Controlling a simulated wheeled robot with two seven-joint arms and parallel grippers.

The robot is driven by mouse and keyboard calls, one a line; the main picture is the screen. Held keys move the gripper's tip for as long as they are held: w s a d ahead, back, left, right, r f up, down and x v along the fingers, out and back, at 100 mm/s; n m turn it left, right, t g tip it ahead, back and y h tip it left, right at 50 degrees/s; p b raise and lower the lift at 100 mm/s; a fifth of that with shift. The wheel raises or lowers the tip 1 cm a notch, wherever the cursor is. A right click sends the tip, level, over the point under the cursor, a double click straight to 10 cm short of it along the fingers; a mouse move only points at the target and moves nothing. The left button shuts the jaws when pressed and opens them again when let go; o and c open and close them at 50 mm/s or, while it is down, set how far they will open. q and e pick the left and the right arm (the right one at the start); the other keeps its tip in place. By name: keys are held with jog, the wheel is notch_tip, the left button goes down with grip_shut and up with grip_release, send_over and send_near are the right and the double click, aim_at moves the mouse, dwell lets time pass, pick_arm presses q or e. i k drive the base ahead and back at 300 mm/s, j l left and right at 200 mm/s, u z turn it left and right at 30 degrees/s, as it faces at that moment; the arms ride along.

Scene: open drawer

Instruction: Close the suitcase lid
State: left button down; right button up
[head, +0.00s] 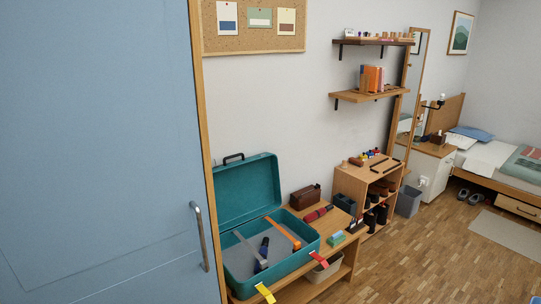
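A teal suitcase (301,254) stands open on a low wooden bench. Its lid (246,188) is raised, leaning back toward the wall, with a dark handle on its top edge. The grey inside holds an orange strap (284,232), a light grey strap (246,246) and a dark blue item (264,250). Neither of my grippers shows in the head view.
A blue door (100,150) with a metal handle (201,235) fills the left side, close to the suitcase. A brown box (305,197) and a dark red rolled item (318,213) lie on the bench (344,243) to the right. Wooden floor (440,255) is clear at right.

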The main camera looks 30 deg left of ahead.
aim_at(248, 188)
jog(key=u, duration=1.1)
jog(key=i+l+u, duration=0.2)
jog(key=i+l, duration=0.2)
jog(key=l, duration=0.2)
jog(key=i+l, duration=0.15)
jog(key=l, duration=0.15)
jog(key=i+l+u, duration=0.25)
jog(key=l, duration=0.4)
jog(key=i+l+u, duration=0.1)
jog(key=i+l, duration=0.15)
jog(key=l, duration=0.1)
